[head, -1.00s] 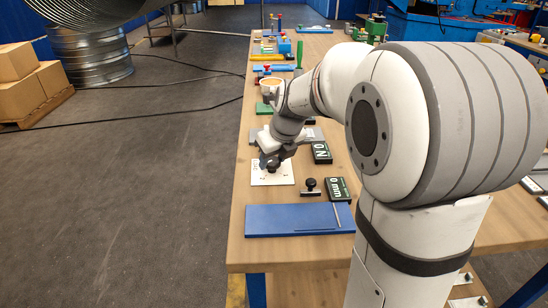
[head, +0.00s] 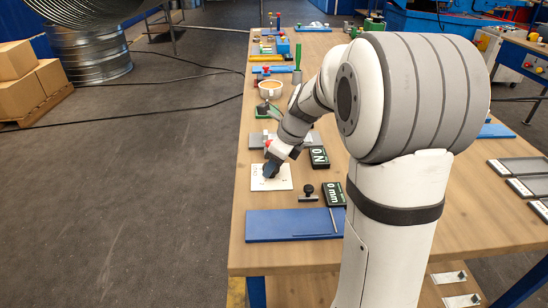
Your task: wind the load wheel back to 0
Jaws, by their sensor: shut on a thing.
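My gripper (head: 270,171) points down at a white plate (head: 262,184) with small dark markings, near the left edge of the workbench. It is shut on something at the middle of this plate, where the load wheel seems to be. The jaws hide nearly all of the wheel, and its marks are too small to read. A dark display (head: 334,194) to the lower right reads "0 mm". Another dark display (head: 319,158) to the right of the plate shows "ON", seen turned.
A black knob (head: 308,190) on a small plate stands close to the lower right. A blue board (head: 290,225) lies at the near end of the bench (head: 241,180). A grey plate, a cup (head: 270,89) and several tools lie beyond the white plate.

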